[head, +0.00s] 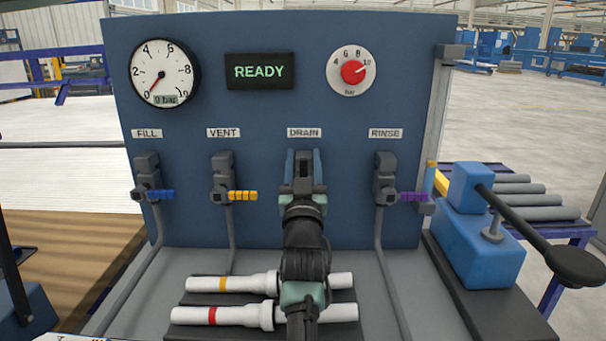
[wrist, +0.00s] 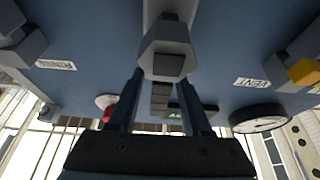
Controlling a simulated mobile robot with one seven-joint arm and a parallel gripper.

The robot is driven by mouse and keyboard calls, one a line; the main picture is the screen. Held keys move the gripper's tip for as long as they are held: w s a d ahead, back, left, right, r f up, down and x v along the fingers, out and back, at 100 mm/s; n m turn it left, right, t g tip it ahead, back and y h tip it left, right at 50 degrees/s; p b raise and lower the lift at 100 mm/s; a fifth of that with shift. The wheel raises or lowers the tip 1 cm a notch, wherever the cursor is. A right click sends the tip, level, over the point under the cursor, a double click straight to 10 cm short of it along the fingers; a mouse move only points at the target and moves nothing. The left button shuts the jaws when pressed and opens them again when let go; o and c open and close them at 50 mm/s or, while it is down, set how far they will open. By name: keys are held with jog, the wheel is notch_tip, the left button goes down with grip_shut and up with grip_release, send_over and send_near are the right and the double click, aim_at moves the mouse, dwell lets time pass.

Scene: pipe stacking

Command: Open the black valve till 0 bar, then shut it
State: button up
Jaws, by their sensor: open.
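The black valve under the DRAIN label is mostly hidden by my arm in the head view. In the wrist view its grey body (wrist: 168,45) is at the top centre, and its black ribbed handle (wrist: 160,98) runs from it toward the panel's display side, between my fingers. My gripper (wrist: 163,105) is open around the handle, with gaps visible on both sides. It also shows in the head view (head: 304,165), in front of the DRAIN valve. The round gauge (head: 164,73) has its needle at 0 and its readout says 0 bar.
The display (head: 260,71) reads READY; a red knob (head: 352,72) is beside it. The blue (head: 160,195), yellow (head: 242,196) and purple (head: 412,197) handles point sideways. White pipes (head: 215,316) lie below my arm. A blue machine with a lever (head: 475,245) stands at right.

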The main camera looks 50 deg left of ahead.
jog(key=b+v, duration=0.1)
jog(key=v, duration=1.1)
jog(key=shift+s+d, duration=0.2)
jog(key=shift+d, duration=0.05)
jog(key=w+d+r+m+t+h, duration=0.2)
jog(key=d+r+t+h, duration=0.15)
jog(key=d+r, duration=0.7)
jog(key=w+d+r+m+t+h, duration=0.15)
jog(key=d+r+t, duration=0.25)
jog(key=d+r, duration=0.6)
jog(key=s+d+r+m+t+h, duration=0.4)
jog(key=d+h, duration=0.3)
jog(key=d, duration=0.4)
jog(key=s+d+r+m+t+h, duration=0.2)
jog(key=s+d+r+m+h, duration=0.35)
jog(key=d, duration=0.55)
notch_tip(320, 180, up, 21)
jog(key=w+n+p, duration=0.1)
jog(key=n+p, duration=0.1)
jog(key=p, duration=2)
jog(key=shift+w+a+r, duration=0.15)
jog(key=shift+w+a, duration=0.15)
jog(key=shift+a, duration=0.2)
